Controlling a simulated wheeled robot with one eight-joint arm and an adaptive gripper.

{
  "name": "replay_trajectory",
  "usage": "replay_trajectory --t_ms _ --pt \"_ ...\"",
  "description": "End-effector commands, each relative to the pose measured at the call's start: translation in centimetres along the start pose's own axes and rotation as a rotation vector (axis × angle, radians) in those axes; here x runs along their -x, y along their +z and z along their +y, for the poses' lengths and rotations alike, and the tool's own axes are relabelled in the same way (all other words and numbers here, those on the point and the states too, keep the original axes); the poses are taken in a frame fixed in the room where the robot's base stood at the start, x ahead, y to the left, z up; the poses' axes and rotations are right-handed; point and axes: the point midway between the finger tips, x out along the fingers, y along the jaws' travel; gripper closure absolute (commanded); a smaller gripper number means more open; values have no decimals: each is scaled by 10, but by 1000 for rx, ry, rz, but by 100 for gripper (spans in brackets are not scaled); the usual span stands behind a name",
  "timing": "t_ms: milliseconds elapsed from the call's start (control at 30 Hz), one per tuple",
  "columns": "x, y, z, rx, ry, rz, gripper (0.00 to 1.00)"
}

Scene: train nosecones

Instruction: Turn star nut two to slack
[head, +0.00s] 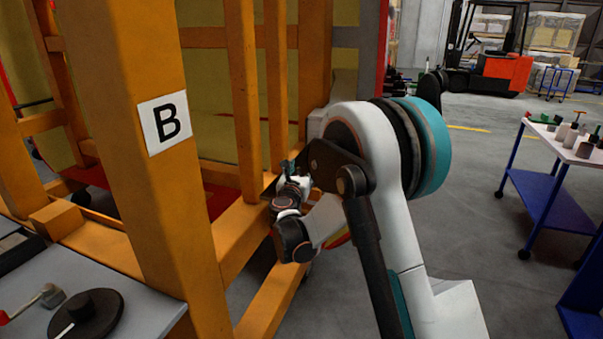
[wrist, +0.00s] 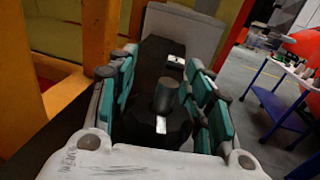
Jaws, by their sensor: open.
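In the wrist view a dark star nut (wrist: 150,128) sits on a grey threaded stud (wrist: 166,96), with a white mark on its near face. I cannot read a number on it. My gripper (wrist: 163,78) is open, its teal-padded fingers standing on the left and right of the nut and stud. I cannot tell whether the pads touch the nut. Behind the stud a dark bar (wrist: 157,52) carries a small white mark. In the head view my gripper (head: 286,172) is beside the orange frame, and the nut is hidden or too small to make out.
An orange frame (head: 190,200) with a "B" sign (head: 164,122) stands close on the left. A grey bench (head: 150,305) at lower left holds a black disc (head: 88,312) and a crank (head: 46,297). A blue cart (head: 550,185) stands right; the floor between is clear.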

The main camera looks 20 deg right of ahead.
Motion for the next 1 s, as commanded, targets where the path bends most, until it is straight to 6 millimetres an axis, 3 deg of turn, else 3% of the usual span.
replay_trajectory --t_ms 333,500,1000 --pt "-4 0 0 0 1 0 54" --pt "-3 0 0 0 1 0 88" --pt "-2 -1 0 0 2 1 96"
